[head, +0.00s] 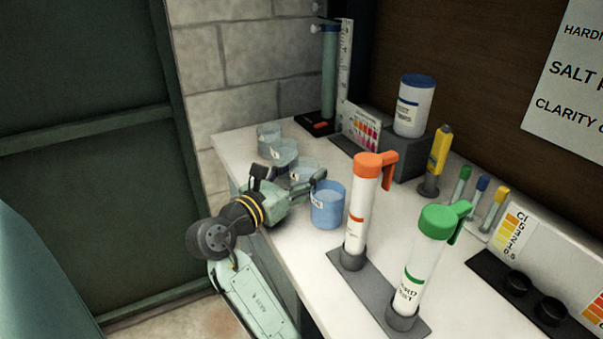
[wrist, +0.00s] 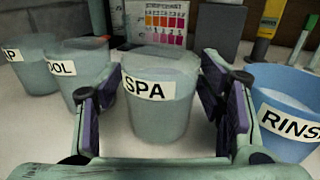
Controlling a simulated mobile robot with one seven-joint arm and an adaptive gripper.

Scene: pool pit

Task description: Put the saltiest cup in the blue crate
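Three clear cups stand in a row on the counter. The one labelled SPA (wrist: 158,105) is straight ahead between my gripper's fingers in the wrist view; it also shows in the head view (head: 303,170). A cup reading "OOL" (wrist: 78,68) and one whose label ends in P (wrist: 32,68) stand to its left. A blue cup labelled RINS, its end cut off (wrist: 285,105), stands to the right. My gripper (wrist: 165,88) is open, one finger on each side of the SPA cup; contact is unclear. I cannot make out a blue crate for certain.
An orange-capped tube (head: 362,205) and a green-capped tube (head: 420,265) stand on a grey base near the blue cup. A white tub (head: 414,105) and yellow bottle (head: 437,160) are behind. A partly cut-off wall sign (head: 565,75) mentions salt. A blue surface (head: 35,285) shows lower left.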

